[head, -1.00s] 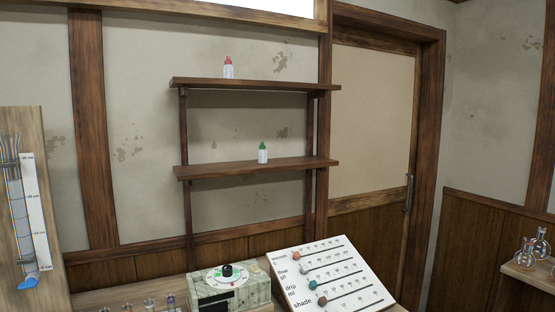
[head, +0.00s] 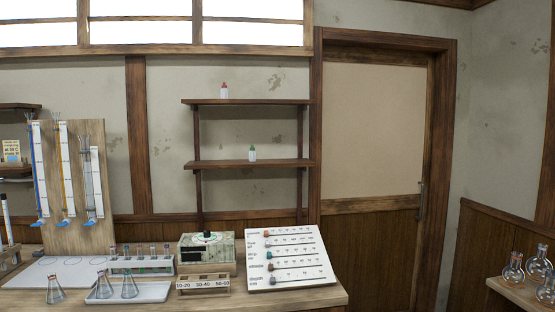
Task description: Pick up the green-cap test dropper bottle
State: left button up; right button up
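The green-cap test dropper bottle (head: 252,153) is small and white with a green cap. A similar white bottle with a red cap (head: 224,90) stands on the upper shelf (head: 245,102). Neither of my grippers shows in the head view.
Below the shelves is a bench (head: 325,296) with a slider board (head: 290,260), a box with a dial (head: 207,252), a labelled rack (head: 203,285), a test tube rack (head: 142,265) and a tray with flasks (head: 155,292). More flasks (head: 513,268) stand on a shelf at right.

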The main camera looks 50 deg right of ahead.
aim_at(251, 154)
jog(key=z, duration=0.15)
jog(key=k, duration=0.4)
jog(key=z, duration=0.7)
jog(key=i, duration=0.85)
jog(key=z, duration=0.05)
